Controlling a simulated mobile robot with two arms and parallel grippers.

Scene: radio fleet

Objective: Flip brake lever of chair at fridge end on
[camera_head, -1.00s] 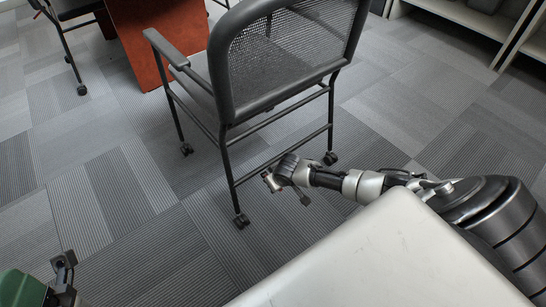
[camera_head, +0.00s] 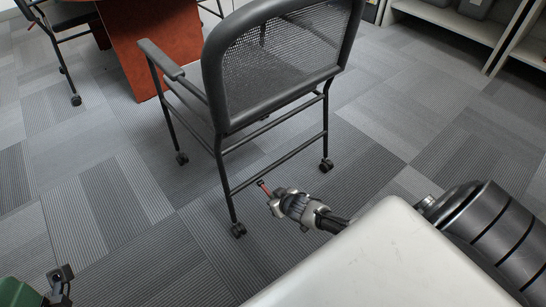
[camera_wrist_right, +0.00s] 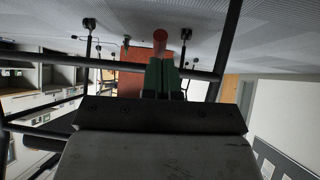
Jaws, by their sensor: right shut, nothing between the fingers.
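The black chair (camera_head: 218,100) with a mesh back stands on casters in the middle of the head view, its back toward me. A small red lever (camera_head: 264,187) shows just below its lower rear rail. In the right wrist view a red rounded piece (camera_wrist_right: 160,40) shows directly beyond the fingertips. My right gripper (camera_head: 273,203) is close to the red lever, low behind the chair. Its green fingers (camera_wrist_right: 161,76) are together and hold nothing. I cannot tell whether they touch the lever. My left gripper (camera_head: 62,274) shows only partly at the lower left; its fingers are unclear.
A red-brown table base (camera_head: 155,50) stands beyond the chair, with another chair (camera_head: 60,60) at the far left. Grey shelves (camera_head: 445,22) stand at the upper right. A pale surface (camera_head: 375,260) fills the lower front. The carpet around the chair is clear.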

